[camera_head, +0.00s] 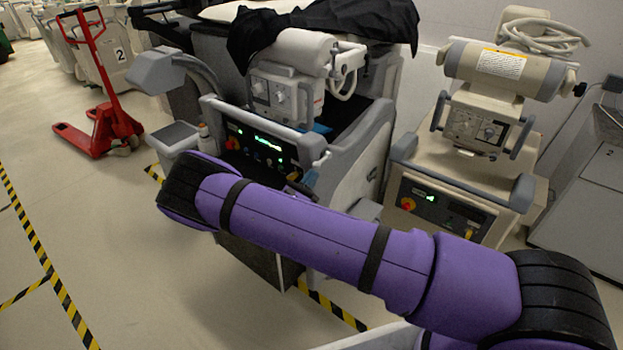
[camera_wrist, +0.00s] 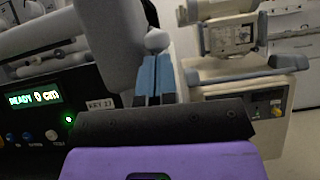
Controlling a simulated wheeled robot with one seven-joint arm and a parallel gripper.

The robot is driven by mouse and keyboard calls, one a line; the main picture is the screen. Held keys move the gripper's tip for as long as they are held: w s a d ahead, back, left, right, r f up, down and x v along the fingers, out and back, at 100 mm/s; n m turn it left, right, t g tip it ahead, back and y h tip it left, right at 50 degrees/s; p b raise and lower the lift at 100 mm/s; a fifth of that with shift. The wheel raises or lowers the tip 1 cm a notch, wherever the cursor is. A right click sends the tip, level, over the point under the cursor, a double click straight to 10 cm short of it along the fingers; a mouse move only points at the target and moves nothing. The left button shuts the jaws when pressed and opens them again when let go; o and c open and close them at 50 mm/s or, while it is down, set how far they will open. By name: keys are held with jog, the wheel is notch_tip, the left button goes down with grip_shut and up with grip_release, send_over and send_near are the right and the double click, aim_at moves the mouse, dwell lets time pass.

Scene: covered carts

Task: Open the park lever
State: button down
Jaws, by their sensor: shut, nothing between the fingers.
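My gripper (camera_wrist: 157,78) shows in the wrist view as two blue fingertips pressed together with nothing between them. A pale grey rounded knob (camera_wrist: 157,41), which looks like the end of the park lever, sits just beyond the tips; I cannot tell whether they touch it. In the head view a small pale lever (camera_head: 321,160) stands at the right end of the near cart's control panel (camera_head: 262,152). A bit of blue from my gripper (camera_head: 309,179) shows just below it. My purple arm hides the lower panel.
In the wrist view a thick grey part (camera_wrist: 108,45) rises close left of the fingers, beside the panel's lit display (camera_wrist: 34,99). A second beige cart (camera_head: 455,188) stands to the right. A red pallet jack (camera_head: 100,115) stands at the left; the floor there is open.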

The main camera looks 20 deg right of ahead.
aim_at(312, 158)
jog(key=shift+s+a+r+g+y, duration=0.15)
jog(key=shift+r+g+y, duration=0.15)
jog(key=shift+r+y, duration=0.2)
jog(key=shift+a+r+g+y, duration=0.15)
jog(key=shift+r+g+y, duration=0.45)
jog(key=shift+r+y, duration=0.3)
notch_tip(312, 158, up, 3)
jog(key=g+y, duration=0.2)
jog(key=y, duration=0.1)
jog(key=shift+f, duration=0.1)
jog(key=shift+d+r+g+y, duration=0.4)
jog(key=shift+r+g+y, duration=0.1)
jog(key=shift+r+y, duration=0.3)
jog(key=shift+w+d+r, duration=0.3)
jog(key=shift+w+r, duration=0.1)
jog(key=shift+r, duration=0.35)
jog(key=v, duration=1.3)
jog(key=shift+f, duration=0.35)
